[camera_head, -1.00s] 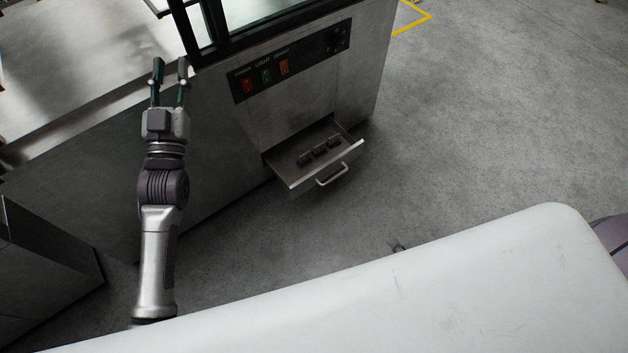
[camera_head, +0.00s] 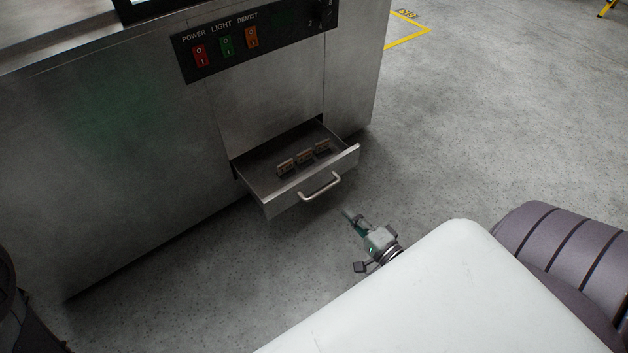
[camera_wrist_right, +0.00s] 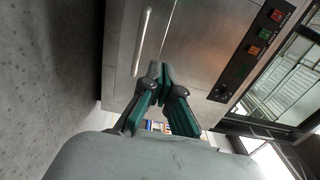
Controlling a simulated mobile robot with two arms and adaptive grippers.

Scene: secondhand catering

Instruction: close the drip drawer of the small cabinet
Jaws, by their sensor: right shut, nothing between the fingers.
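The drip drawer (camera_head: 287,198) stands pulled out at the foot of the steel cabinet (camera_head: 110,130). Its tray is open on top, and a bar handle (camera_head: 320,187) sits on its front. My right gripper (camera_head: 349,214) is just in front of the drawer, below and right of the handle, with a small visible gap. In the right wrist view my right gripper (camera_wrist_right: 161,72) is shut and empty, its fingertips together. The drawer handle (camera_wrist_right: 141,42) shows beyond the fingers, left of them. My left gripper is out of view.
Several small brown blocks (camera_head: 304,157) lie in the drawer. A control panel (camera_head: 255,40) with red, green and orange switches is above it. A white surface (camera_head: 450,300) fills the lower right. Grey floor (camera_head: 480,130) is clear to the right.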

